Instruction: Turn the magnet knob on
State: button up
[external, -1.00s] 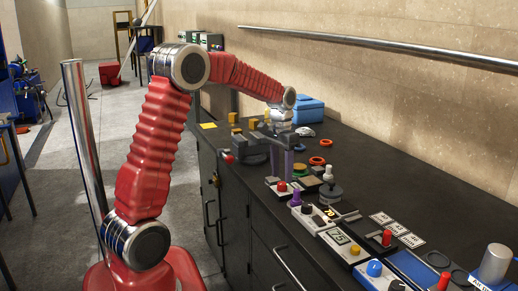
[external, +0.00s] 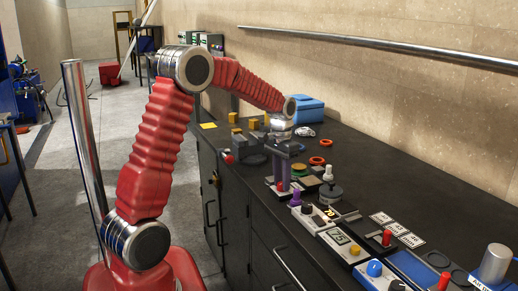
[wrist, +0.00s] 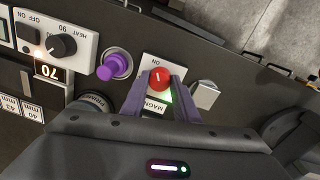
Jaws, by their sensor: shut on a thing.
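The magnet knob (wrist: 160,77) is red with a white mark and sits on a small white panel (wrist: 150,61). The panel reads "ON" at its far edge and a partly hidden "MAGN..." nearer me. In the wrist view the white mark points roughly toward the "ON" side. A green light (wrist: 168,96) glows beside the knob. My gripper (wrist: 161,86) has its two purple-grey fingers on either side of the knob, shut on it. In the external view my gripper (external: 284,183) points down at the bench's front edge, and the fingers partly hide the panel.
A purple knob (wrist: 115,66) and the heat panel (wrist: 62,38), reading 70, are close on the left in the wrist view. A grey-white block (wrist: 206,95) stands on the right.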

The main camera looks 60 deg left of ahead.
jog(key=c, duration=0.3)
jog(key=shift+c, duration=0.2)
jog(key=shift+n, duration=0.6)
jog(key=o, duration=1.1)
jog(key=shift+c, duration=0.2)
jog(key=shift+r, duration=0.1)
notch_tip(320, 180, up, 14)
jog(key=shift+a+f, duration=0.25)
jog(key=shift+a, duration=0.15)
jog(key=shift+s, duration=0.1)
